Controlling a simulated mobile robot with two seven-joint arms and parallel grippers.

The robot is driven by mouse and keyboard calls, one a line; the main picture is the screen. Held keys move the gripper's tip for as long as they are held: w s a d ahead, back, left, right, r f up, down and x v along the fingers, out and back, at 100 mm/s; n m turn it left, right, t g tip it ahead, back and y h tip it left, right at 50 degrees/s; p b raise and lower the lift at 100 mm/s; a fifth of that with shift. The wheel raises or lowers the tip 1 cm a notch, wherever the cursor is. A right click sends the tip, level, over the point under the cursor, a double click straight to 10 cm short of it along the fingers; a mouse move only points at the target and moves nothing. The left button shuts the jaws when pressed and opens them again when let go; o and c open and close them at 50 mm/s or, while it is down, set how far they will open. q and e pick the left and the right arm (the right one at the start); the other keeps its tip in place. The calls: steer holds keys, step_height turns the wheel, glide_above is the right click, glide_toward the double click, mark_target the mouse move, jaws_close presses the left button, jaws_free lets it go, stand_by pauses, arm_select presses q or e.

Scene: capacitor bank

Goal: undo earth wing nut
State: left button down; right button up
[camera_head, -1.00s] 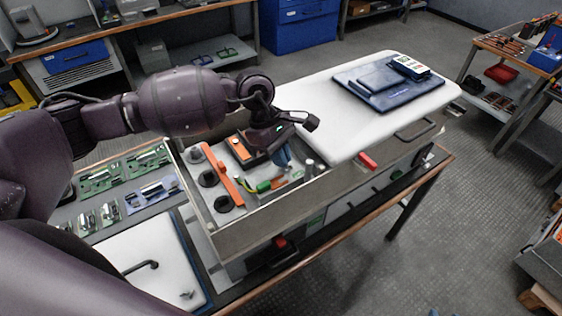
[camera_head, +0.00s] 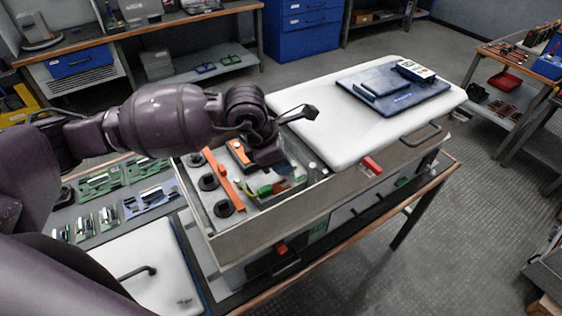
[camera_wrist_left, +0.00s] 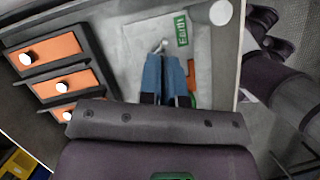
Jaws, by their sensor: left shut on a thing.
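My left gripper (camera_head: 286,168) reaches down into the open grey cabinet top. In the left wrist view its two blue fingers (camera_wrist_left: 167,62) are close together, with their tips at a small silver metal piece (camera_wrist_left: 160,45), which looks like the earth wing nut on its stud. The gripper is shut on it; the fingers hide most of the nut. A green "Earth" label (camera_wrist_left: 181,28) is just beyond the fingertips. In the head view the nut is hidden behind the gripper. My right gripper is not in view.
An orange bar (camera_head: 224,180) and black round terminals (camera_head: 223,208) stand left of the gripper. A green-yellow cable end (camera_head: 265,190) is close in front. The cabinet wall (camera_head: 270,215) rises around the bay. A white lid (camera_head: 345,120) carries a blue folder (camera_head: 385,95).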

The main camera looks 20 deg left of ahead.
arm_select(q)
steer(key=shift+s+d+f+n, duration=0.1)
steer(key=shift+s+f+n, duration=0.2)
steer(key=shift+f+n, duration=0.2)
steer(key=c, duration=1.3)
jaws_free()
steer(key=shift+o, duration=0.3)
steer(key=shift+w+r, duration=0.15)
steer(key=shift+r, duration=0.1)
